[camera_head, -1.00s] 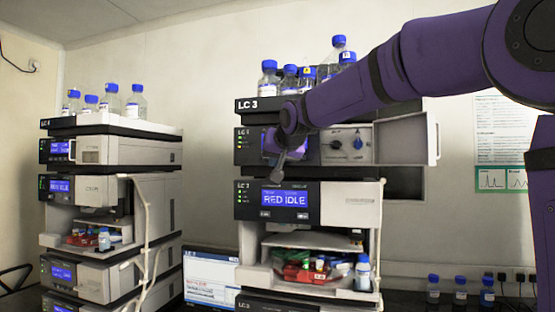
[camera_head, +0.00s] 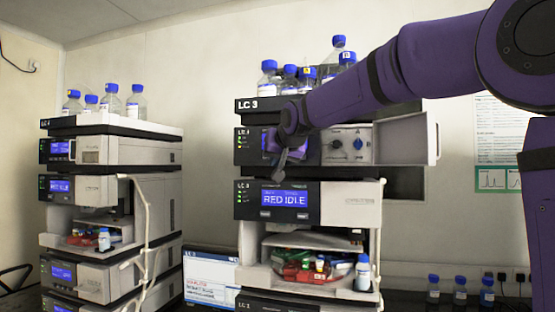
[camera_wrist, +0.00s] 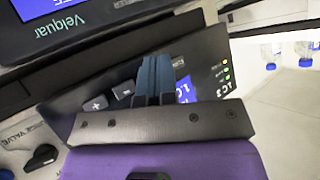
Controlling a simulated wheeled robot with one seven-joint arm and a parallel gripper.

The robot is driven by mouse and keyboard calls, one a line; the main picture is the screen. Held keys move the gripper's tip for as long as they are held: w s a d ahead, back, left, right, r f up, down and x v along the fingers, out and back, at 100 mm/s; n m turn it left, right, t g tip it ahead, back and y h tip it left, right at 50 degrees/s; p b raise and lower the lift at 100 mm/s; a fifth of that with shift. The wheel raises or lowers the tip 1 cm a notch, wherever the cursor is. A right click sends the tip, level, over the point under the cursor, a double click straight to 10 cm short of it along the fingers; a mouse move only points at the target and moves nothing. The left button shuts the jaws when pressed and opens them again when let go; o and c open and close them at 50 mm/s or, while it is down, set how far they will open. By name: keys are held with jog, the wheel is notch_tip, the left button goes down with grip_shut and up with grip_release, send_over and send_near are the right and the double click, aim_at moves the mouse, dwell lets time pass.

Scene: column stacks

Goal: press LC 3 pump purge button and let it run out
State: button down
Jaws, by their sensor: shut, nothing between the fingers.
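The LC 3 stack (camera_head: 287,105) stands in the middle of the head view. Its pump module (camera_head: 244,146) is the upper unit, with an open door at its right; my wrist hides much of its blue display. My gripper (camera_head: 279,174) is in front of the lower edge of this panel, with its fingers shut and empty. In the wrist view the shut fingers (camera_wrist: 153,78) lie over the pump panel (camera_wrist: 75,93), which appears upside down. A plus button (camera_wrist: 96,103) and another button (camera_wrist: 124,90) show beside the fingers. Fingertip contact with a button cannot be told.
Below the pump, another unit's display (camera_head: 285,198) reads RED IDLE. A purge valve knob (camera_wrist: 42,156) is near the panel. Capped bottles (camera_head: 306,78) stand on top. The open door (camera_head: 432,137) sticks out at right. A second stack (camera_head: 110,160) stands left.

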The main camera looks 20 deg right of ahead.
jog(key=shift+w+d, duration=0.25)
jog(key=shift+w, duration=0.05)
dwell(0.5)
jog(key=shift+s+a, duration=0.5)
jog(key=shift+s, duration=0.2)
dwell(0.3)
jog(key=s+a, duration=0.1)
jog(key=s, duration=0.1)
jog(key=s+a, duration=0.2)
dwell(0.5)
dwell(0.5)
